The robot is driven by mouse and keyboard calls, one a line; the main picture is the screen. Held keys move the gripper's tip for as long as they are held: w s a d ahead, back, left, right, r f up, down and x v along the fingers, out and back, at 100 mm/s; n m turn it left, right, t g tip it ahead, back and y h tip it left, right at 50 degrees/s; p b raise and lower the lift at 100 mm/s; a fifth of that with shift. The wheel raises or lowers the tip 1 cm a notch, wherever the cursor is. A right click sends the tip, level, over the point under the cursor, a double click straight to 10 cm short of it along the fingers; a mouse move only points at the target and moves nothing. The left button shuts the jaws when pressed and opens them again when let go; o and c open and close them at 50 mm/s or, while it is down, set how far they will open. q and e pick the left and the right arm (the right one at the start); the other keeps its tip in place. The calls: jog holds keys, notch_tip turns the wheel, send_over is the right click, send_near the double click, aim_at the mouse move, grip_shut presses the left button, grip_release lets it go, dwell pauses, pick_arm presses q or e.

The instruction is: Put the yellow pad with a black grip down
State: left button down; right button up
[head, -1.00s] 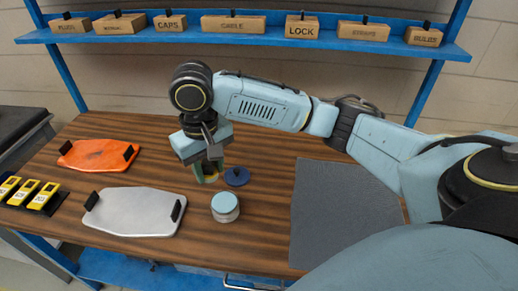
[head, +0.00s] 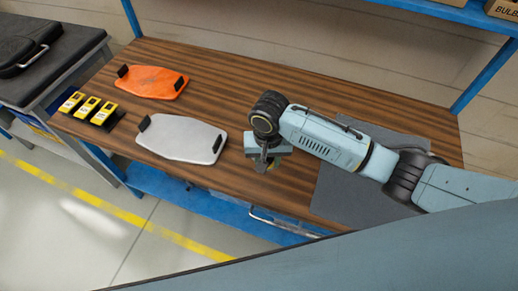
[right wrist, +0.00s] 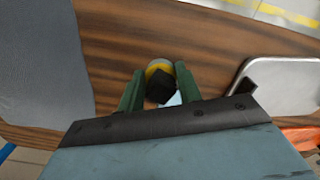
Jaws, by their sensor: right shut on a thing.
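My right gripper (head: 268,163) is low over the wooden table, between the white panel and the grey mat. In the right wrist view its two green fingers (right wrist: 160,88) are shut on the black grip (right wrist: 160,86) of the yellow pad (right wrist: 158,66). In the head view only a small yellow bit of the pad (head: 272,166) shows below the fingers. Whether the pad touches something beneath is hidden. A pale blue patch (right wrist: 175,99) shows beside the grip, mostly covered. My left gripper is not in view.
The white panel (head: 182,139) with black handles lies left of the gripper; an orange panel (head: 152,83) lies behind it. Several yellow devices (head: 88,107) stand at the table's left end. The grey mat (head: 340,190) is at the right, partly under my arm.

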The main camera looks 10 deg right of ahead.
aim_at(267, 179)
jog(key=shift+f+b, duration=0.55)
jog(key=shift+f, duration=3.05)
jog(key=shift+f, duration=0.15)
jog(key=o, duration=0.9)
notch_tip(267, 179, up, 11)
jog(key=shift+w+r+p, duration=0.1)
jog(key=shift+r+p, duration=0.05)
jog(key=shift+p, duration=0.8)
jog(key=shift+r, duration=0.5)
